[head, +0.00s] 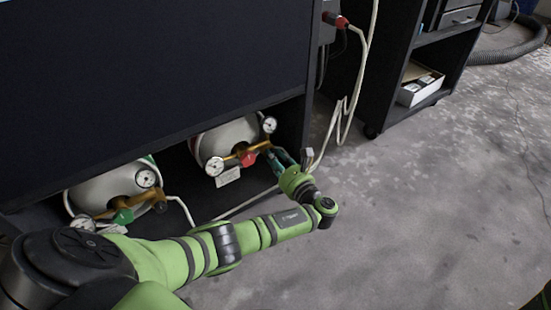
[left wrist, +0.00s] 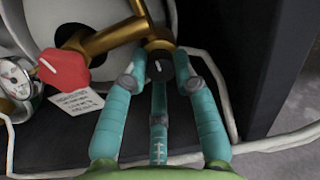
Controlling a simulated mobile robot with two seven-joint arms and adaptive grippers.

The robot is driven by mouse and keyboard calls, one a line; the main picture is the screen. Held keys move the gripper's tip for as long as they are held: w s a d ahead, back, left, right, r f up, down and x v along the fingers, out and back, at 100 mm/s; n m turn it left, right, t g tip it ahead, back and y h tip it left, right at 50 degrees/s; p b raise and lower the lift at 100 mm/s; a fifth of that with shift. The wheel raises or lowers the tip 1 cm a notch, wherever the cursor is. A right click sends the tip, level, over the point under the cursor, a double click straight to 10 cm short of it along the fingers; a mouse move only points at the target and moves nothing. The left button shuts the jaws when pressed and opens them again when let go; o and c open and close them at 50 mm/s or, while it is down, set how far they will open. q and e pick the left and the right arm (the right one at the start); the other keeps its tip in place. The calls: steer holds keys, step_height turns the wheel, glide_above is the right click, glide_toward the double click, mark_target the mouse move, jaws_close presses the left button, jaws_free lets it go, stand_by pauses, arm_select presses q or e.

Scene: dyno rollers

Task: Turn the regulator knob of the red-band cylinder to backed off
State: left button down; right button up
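The red-band cylinder (head: 226,138) lies in the right part of the low bay, with a red valve knob (head: 248,159) on its brass fitting. The red knob also shows in the left wrist view (left wrist: 64,70). A dark knob with a white mark (left wrist: 158,66), apparently the regulator knob, sits at the end of the brass body (left wrist: 112,40). My left gripper (head: 281,157) is at that end. In the left wrist view its teal fingers (left wrist: 160,68) are spread on both sides of the dark knob; contact cannot be made out. My right gripper is not in view.
A second cylinder (head: 105,188) with a green knob (head: 123,216) lies to the left. Gauges (head: 269,125) stand by the fittings, and a paper tag (left wrist: 76,102) hangs below the red knob. The bay's side wall (left wrist: 262,65) is close at right. A pale hose (left wrist: 285,141) runs nearby.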

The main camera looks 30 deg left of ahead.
arm_select(q)
steer(key=shift+r, duration=0.1)
steer(key=shift+n+p, duration=0.4)
steer(key=c, duration=1)
jaws_free()
steer(key=shift+s+d, duration=0.1)
steer(key=shift+d, duration=0.1)
steer(key=shift+v, duration=3.55)
